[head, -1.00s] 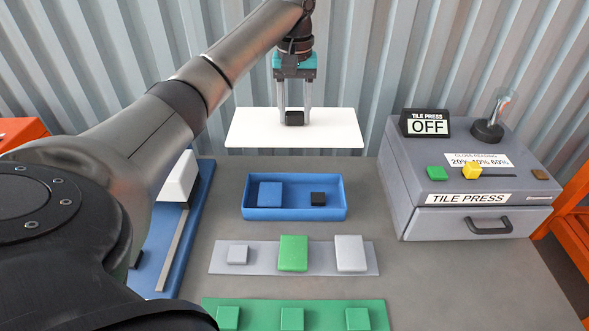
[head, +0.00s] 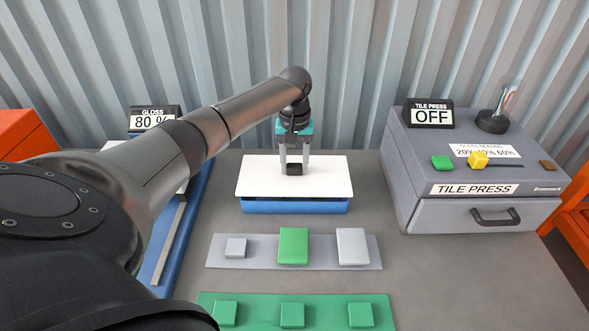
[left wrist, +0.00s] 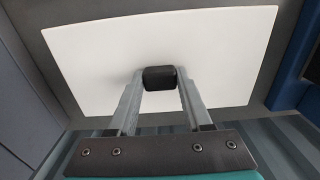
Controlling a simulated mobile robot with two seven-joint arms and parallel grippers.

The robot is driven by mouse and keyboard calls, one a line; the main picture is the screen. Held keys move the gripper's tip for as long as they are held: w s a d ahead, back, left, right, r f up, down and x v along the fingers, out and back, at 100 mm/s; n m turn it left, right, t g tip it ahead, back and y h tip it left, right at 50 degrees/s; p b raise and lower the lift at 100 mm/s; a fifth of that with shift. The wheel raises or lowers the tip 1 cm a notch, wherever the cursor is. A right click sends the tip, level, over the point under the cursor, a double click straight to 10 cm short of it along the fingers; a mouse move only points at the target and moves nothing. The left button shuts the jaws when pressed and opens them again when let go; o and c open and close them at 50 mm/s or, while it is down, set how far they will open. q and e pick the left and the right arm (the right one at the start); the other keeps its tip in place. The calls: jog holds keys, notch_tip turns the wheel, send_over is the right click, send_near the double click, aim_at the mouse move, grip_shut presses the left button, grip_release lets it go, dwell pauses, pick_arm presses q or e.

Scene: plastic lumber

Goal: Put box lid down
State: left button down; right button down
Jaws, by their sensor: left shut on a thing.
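The white box lid (head: 262,178) is a flat panel with a black knob (head: 294,168). My left gripper (head: 294,165) is shut on this knob. The lid lies over the blue box (head: 295,207), and only the front wall of the box shows below the lid's front edge. The box's contents are hidden. I cannot tell whether the lid touches the rim. In the left wrist view the lid (left wrist: 215,40) fills the middle, with its knob (left wrist: 159,78) between the fingers. My right gripper is not in view.
A grey strip (head: 218,262) with grey and green tiles lies in front of the box, then a green strip (head: 258,310) with green tiles. The tile press (head: 400,195) reads OFF at right. A gloss meter (head: 155,119) reads 80% at left. Grey table is free right of the strips.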

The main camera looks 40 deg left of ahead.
aim_at(295, 166)
pick_arm(q)
jog(key=shift+f, duration=0.95)
jog(key=shift+r, duration=0.1)
jog(key=shift+c, duration=1.7)
grip_release()
jog(key=shift+f, duration=0.2)
jog(key=shift+r, duration=0.2)
notch_tip(295, 166, up, 12)
jog(key=p, duration=0.2)
